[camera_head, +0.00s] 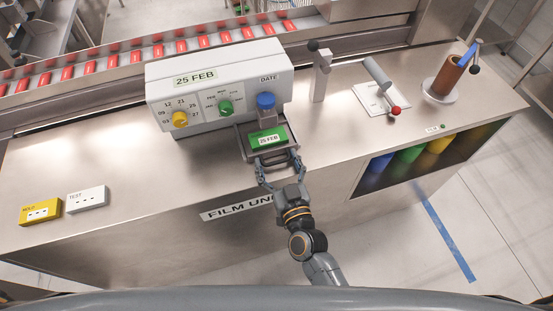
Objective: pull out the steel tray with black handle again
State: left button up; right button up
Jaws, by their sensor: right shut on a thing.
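The steel tray (246,140) sticks out from the lower front of the white date machine (215,95). A green block (268,140) labelled 25 FEB lies in it, below a blue-topped stamp (266,104). My right gripper (277,167) is at the tray's front edge, shut on its handle. My left gripper is out of view.
A yellow block (40,211) and a white TEST block (87,199) lie on the left of the steel counter. A red-knobbed lever (387,104) and a brown cup (447,76) stand on the right. A conveyor with red packs (157,51) runs behind. The counter left of the tray is clear.

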jog(key=p+v, duration=0.3)
jog(key=v, duration=0.8)
jog(key=shift+a, duration=0.15)
jog(key=o, duration=1.4)
jog(key=shift+c, duration=0.2)
jog(key=v, duration=1.2)
